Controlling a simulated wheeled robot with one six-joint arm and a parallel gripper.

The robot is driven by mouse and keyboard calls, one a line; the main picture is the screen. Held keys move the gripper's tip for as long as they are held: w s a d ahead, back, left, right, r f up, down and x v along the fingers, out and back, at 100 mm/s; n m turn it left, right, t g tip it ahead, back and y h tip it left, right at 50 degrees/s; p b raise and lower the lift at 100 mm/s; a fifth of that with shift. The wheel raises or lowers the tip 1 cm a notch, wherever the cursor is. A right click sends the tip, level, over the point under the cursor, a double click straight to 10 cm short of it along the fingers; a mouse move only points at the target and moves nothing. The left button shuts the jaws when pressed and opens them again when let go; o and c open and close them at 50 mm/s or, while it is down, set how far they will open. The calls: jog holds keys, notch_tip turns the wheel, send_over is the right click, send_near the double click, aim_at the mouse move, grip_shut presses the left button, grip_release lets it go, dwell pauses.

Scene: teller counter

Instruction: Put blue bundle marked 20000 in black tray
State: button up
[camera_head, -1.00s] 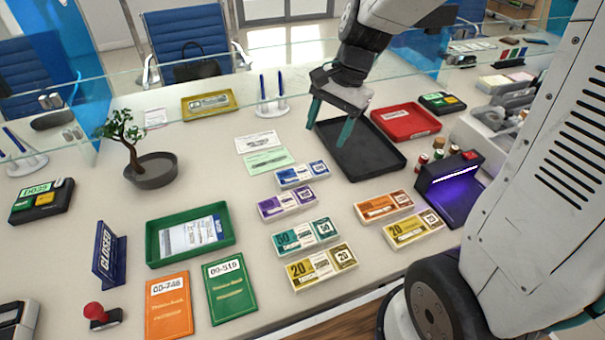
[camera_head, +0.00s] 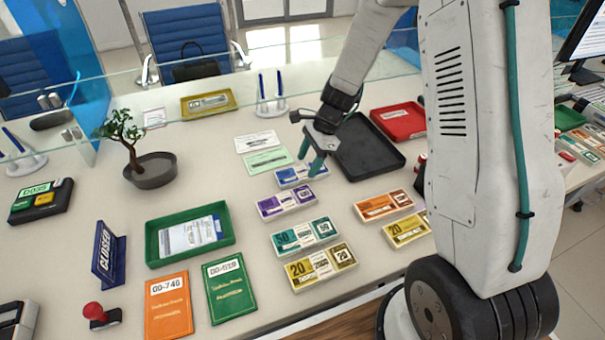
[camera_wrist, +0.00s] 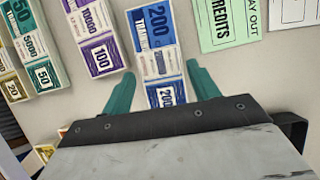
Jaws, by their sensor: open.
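The blue bundle (camera_head: 290,181) lies on the counter at the top of a column of banknote bundles. In the wrist view the blue bundle (camera_wrist: 152,28) shows a large 200; its smaller print is hard to read. My gripper (camera_head: 311,161) is open and above the bundle. In the wrist view the teal fingers of my gripper (camera_wrist: 160,82) stand on either side of its near part, with nothing held. The black tray (camera_head: 378,172) is just right of the gripper. Its visible floor is empty, and my arm covers its upper left part.
A purple bundle (camera_head: 285,203), a teal bundle (camera_head: 305,236) and a yellow bundle (camera_head: 320,268) lie below the blue one. An orange bundle (camera_head: 383,205) lies right. A green slip (camera_head: 268,161) is close left. A red tray (camera_head: 400,122) stands behind the black tray.

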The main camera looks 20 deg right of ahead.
aim_at(302, 174)
jog(key=x, duration=0.2)
jog(key=shift+a+f, duration=0.2)
jog(key=shift+f, duration=0.05)
jog(key=c, duration=0.7)
jog(key=shift+r, duration=0.15)
jog(key=shift+c, duration=0.2)
